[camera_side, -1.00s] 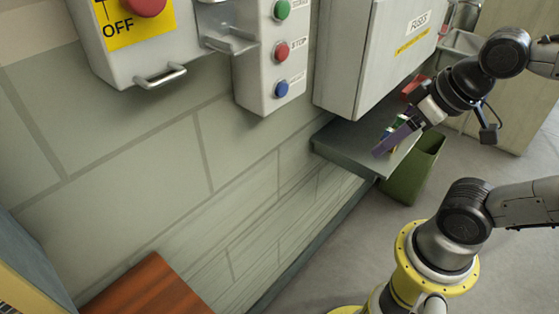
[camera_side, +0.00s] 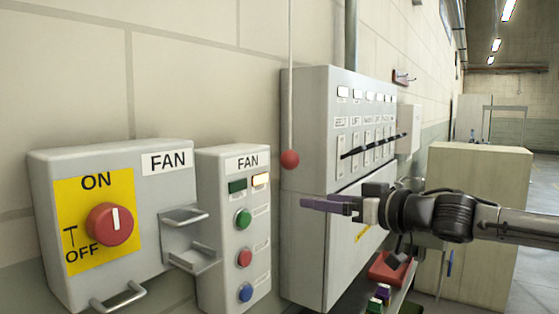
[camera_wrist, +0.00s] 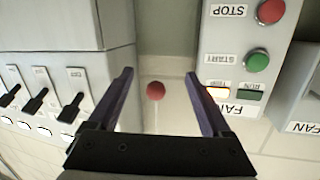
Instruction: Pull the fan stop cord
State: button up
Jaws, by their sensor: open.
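A red ball (camera_side: 290,159) hangs at the end of a thin pale cord (camera_side: 290,70) in front of the wall, between the FAN button box and the grey switch cabinet. My gripper (camera_side: 322,203) reaches in from the right, with its purple fingers below and slightly right of the ball in the side view. In the wrist view, which is upside down, my gripper (camera_wrist: 158,74) is open, and the ball (camera_wrist: 155,90) appears between its two fingers. I see no contact, and the depth between ball and fingers is unclear.
The FAN button box (camera_side: 235,215) has green, red and blue buttons and one lit lamp. Left of it is a FAN switch box (camera_side: 115,215) with a red knob and projecting handles. The switch cabinet (camera_side: 330,130) stands close behind my gripper, with a row of black levers.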

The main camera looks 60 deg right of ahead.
jog(key=shift+d+r+n+t, duration=0.75)
jog(key=shift+r+n, duration=1.15)
jog(key=shift+r, duration=1.2)
jog(key=x, duration=1.3)
jog(key=shift+w, duration=0.4)
jog(key=shift+f, duration=0.1)
grip_shut()
